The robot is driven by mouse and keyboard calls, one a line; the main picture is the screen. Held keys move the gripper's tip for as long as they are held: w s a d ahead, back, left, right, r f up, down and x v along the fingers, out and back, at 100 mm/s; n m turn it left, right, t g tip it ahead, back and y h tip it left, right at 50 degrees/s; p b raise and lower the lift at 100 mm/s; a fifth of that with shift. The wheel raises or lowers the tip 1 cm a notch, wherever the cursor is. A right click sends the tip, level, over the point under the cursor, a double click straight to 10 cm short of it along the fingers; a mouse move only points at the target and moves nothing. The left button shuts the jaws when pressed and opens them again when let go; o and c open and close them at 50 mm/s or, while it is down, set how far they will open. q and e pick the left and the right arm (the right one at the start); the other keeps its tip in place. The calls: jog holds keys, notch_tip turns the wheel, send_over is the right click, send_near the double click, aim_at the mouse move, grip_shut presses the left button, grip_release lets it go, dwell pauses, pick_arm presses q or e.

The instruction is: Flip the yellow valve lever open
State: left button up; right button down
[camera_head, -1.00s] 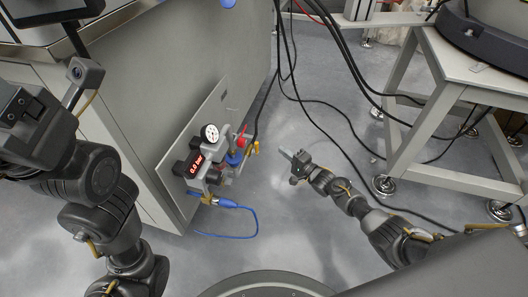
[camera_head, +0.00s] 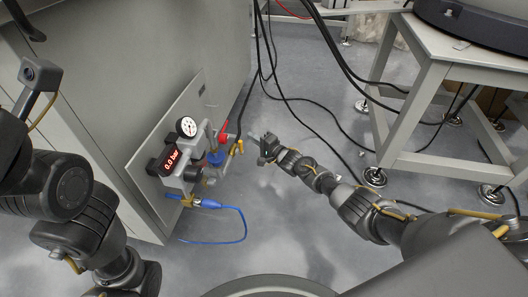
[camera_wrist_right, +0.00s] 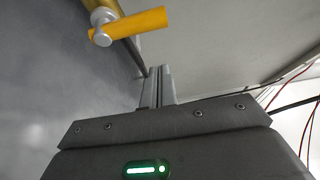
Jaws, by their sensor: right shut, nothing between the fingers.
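The yellow valve lever (camera_head: 238,148) sits at the right end of the valve assembly on the cabinet side. In the right wrist view the lever (camera_wrist_right: 140,22) is a flat yellow bar on a pale round pivot, at the top left and beyond my fingertips. My right gripper (camera_head: 262,148) is shut and empty, a short way right of the lever in the head view. Its two fingers (camera_wrist_right: 158,72) are together in the wrist view, apart from the lever. My left arm shows at the left of the head view, but its gripper is out of view.
The valve assembly carries a round gauge (camera_head: 187,127), a red "0.0 bar" display (camera_head: 172,160), a red part (camera_head: 223,133) and a blue hose (camera_head: 243,222). Black cables (camera_head: 268,70) hang behind my right gripper. A grey-framed table (camera_head: 415,115) stands right.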

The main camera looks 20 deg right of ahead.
aim_at(240, 147)
jog(key=shift+s+a, duration=1.25)
jog(key=shift+a, duration=0.25)
